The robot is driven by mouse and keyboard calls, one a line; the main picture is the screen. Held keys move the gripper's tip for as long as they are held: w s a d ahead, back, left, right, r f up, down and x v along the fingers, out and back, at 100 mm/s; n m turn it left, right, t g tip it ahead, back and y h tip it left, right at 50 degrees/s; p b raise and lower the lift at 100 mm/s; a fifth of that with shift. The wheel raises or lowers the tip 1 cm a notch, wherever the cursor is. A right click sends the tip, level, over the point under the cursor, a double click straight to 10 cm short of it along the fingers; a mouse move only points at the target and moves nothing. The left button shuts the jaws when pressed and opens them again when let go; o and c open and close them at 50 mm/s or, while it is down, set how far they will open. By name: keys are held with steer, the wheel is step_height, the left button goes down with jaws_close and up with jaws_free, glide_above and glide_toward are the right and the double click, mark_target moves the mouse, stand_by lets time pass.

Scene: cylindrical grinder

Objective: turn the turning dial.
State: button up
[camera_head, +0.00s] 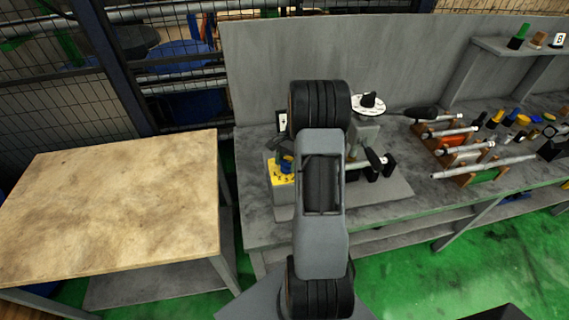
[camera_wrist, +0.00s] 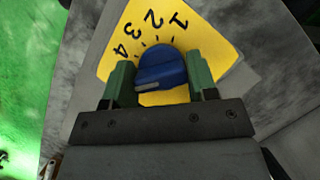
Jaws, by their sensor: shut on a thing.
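The turning dial is a blue knob (camera_wrist: 161,70) on a yellow plate with black numbers (camera_wrist: 207,38); 1, 2, 3 and 4 are readable in the wrist view. My gripper (camera_wrist: 160,78) has its green fingers on both sides of the knob and is shut on it. A pale mark on the knob's edge faces lower left in the wrist view. In the head view the blue knob (camera_head: 287,163) and yellow plate (camera_head: 281,179) show left of my arm, which hides part of the grinder. My gripper's fingers cannot be made out there.
A white round dial with a black knob (camera_head: 369,103) stands right of my arm. Racks of tools (camera_head: 465,150) fill the grey bench's right side. A bare wooden-topped table (camera_head: 110,200) is at left. A grey wall panel (camera_head: 260,70) stands behind the bench.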

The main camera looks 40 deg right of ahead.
steer(key=shift+w+r, duration=0.15)
steer(key=shift+w, duration=0.05)
steer(key=o, duration=0.8)
steer(key=shift+w, duration=0.1)
steer(key=shift+o, duration=0.5)
steer(key=b+v, duration=0.1)
steer(key=v, duration=1.2)
steer(key=shift+r+b, duration=0.3)
steer(key=shift+b, duration=0.05)
